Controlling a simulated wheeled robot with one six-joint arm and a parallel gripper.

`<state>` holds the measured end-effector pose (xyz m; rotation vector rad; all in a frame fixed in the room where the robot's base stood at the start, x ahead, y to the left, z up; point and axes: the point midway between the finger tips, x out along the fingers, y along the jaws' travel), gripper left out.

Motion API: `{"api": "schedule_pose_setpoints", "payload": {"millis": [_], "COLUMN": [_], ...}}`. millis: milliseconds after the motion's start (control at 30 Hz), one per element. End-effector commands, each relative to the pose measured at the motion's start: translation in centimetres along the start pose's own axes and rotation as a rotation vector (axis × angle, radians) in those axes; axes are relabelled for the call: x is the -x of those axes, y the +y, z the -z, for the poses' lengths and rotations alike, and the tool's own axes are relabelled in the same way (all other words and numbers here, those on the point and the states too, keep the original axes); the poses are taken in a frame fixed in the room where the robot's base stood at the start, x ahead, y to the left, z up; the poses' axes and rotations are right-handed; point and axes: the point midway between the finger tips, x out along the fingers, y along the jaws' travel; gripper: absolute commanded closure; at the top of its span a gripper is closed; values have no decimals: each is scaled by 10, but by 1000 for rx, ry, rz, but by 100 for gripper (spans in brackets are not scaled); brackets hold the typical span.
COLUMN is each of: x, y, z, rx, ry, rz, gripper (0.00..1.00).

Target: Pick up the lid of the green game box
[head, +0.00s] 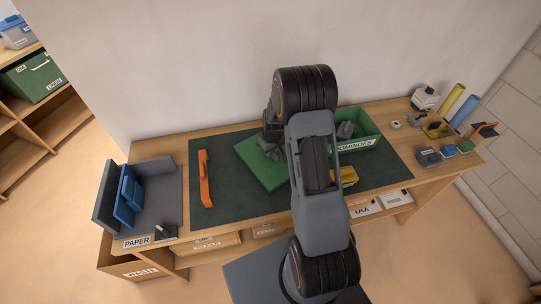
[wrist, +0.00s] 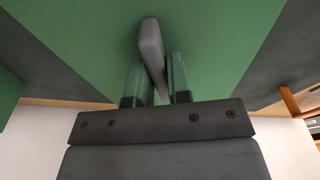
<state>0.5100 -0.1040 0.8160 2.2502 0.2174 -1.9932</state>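The green lid (head: 258,165) lies as a flat slab on the dark mat, left of the open green game box (head: 362,142) labelled DOMINOES. Its green top fills much of the wrist view (wrist: 225,45). A grey handle (wrist: 151,42) stands up from it. My gripper (wrist: 158,75) is at the lid, with one finger on each side of the handle, which looks slightly skewed between them. The fingers are very close to it, but whether they press on it I cannot tell. In the head view my arm hides part of the lid and box.
An orange tool (head: 206,180) lies left of the lid. A yellow item (head: 348,175) is beside my arm. A grey tray (head: 160,200) with blue items stands at the left end. Several small objects and rolls (head: 464,110) stand at the right end. The wall is close behind.

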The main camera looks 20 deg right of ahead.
Motion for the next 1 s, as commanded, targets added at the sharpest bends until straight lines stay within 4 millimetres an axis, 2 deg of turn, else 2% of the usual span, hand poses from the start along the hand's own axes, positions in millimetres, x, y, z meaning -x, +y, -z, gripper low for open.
{"api": "schedule_pose_setpoints", "payload": {"millis": [33,167,500,667,800,1000], "x": [0,0,1,10,32,79], "y": [0,0,0,0,1,15], "z": [0,0,0,2,5,-24], "rx": [0,0,0,0,2,-4], "ry": [0,0,1,3,6,7], "rz": [0,0,0,-2,-3,-4], "gripper": [87,99,100,100,100,100]}}
